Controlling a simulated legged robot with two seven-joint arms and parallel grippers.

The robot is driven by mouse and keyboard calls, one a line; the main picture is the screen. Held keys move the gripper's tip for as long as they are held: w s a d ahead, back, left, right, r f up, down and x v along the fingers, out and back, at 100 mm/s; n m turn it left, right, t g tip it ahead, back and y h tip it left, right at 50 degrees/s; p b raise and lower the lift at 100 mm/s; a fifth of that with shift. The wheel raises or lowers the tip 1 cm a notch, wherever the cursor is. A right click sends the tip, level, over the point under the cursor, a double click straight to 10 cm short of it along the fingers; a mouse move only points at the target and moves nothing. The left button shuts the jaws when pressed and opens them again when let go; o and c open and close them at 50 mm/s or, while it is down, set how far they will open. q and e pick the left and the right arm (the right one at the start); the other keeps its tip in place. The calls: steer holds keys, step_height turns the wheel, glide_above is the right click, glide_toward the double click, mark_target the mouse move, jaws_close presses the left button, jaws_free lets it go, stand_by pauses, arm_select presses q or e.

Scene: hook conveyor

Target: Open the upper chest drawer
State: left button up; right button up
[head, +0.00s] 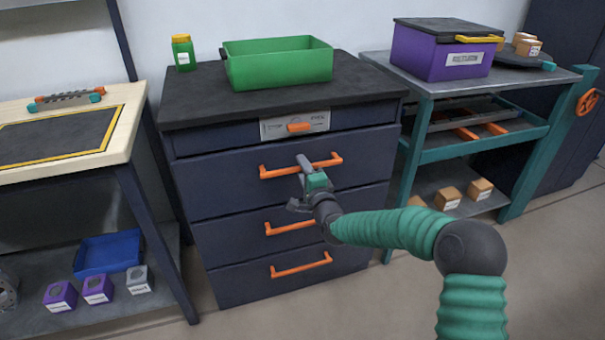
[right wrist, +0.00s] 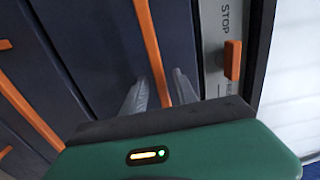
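The dark blue chest (head: 185,150) stands in the middle of the head view. Its upper large drawer (head: 215,190) looks flush with the front and has an orange bar handle (head: 327,162). My right gripper (head: 301,166) is at the middle of this handle. In the right wrist view, the handle (right wrist: 150,35) runs between the two grey fingers of the right gripper (right wrist: 160,90). The fingers are apart on either side of the bar, with small gaps showing. My left gripper is not in view.
Above the drawer is a light plate with an orange latch (head: 299,127); the latch also shows in the right wrist view (right wrist: 233,60). A green bin (head: 285,70) and a green jar (head: 183,55) stand on top. Tables flank the chest. The floor in front is clear.

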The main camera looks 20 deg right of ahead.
steer(key=c, duration=0.7)
jaws_close()
steer(key=shift+f, duration=0.1)
stand_by(0.7)
